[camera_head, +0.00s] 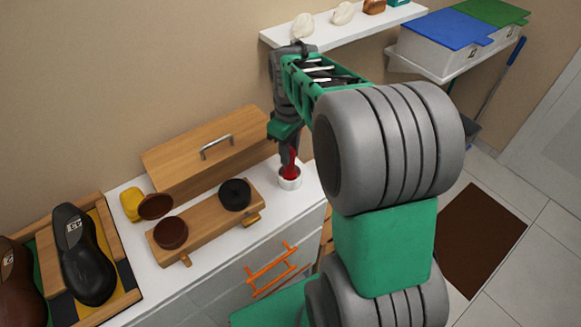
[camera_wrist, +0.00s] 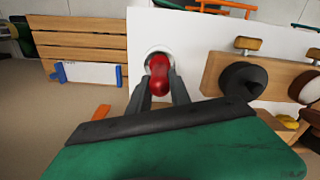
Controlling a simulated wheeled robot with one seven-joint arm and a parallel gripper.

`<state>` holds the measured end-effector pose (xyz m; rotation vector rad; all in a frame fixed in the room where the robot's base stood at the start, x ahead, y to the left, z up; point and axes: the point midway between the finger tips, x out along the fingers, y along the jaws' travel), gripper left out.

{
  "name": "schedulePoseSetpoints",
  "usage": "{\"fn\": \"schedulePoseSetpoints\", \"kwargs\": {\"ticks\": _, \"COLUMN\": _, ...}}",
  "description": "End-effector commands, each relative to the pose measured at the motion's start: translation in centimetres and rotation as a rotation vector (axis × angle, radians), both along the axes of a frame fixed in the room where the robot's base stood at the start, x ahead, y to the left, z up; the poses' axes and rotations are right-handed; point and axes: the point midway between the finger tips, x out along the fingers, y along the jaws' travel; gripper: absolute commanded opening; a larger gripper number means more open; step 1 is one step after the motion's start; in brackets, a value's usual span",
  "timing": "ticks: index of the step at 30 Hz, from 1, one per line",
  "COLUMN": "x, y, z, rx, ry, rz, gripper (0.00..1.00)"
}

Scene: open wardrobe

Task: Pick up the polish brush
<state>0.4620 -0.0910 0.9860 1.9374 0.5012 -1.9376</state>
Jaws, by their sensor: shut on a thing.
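The polish brush shows as a red handle (camera_head: 291,168) standing in a small white cup (camera_head: 290,183) at the right end of the white cabinet top. In the wrist view the red brush (camera_wrist: 159,76) points toward the camera, with the cup rim (camera_wrist: 149,53) behind it. My gripper (camera_head: 289,153) reaches down from above and is shut on the red handle; its two dark fingers lie on either side of it. The brush's lower end is hidden inside the cup.
Left of the cup is a wooden rack (camera_head: 205,221) with dark round pieces. Behind it stands a wooden box (camera_head: 206,150) with a metal handle. A shoe tray (camera_head: 123,262) is at the far left. A white shelf (camera_head: 342,29) hangs on the wall above my gripper.

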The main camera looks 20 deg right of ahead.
Motion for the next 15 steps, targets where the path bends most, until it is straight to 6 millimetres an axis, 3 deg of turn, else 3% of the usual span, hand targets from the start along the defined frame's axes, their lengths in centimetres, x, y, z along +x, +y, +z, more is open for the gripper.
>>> {"fn": "schedulePoseSetpoints", "kwargs": {"ticks": 5, "x": 0.01, "y": 0.00, "z": 0.01, "rx": 0.000, "ry": 0.000, "rz": 0.000, "gripper": 0.01}}
{"fn": "schedulePoseSetpoints", "kwargs": {"ticks": 15, "x": 0.02, "y": 0.01, "z": 0.03, "rx": 0.000, "ry": 0.000, "rz": 0.000, "gripper": 0.00}}
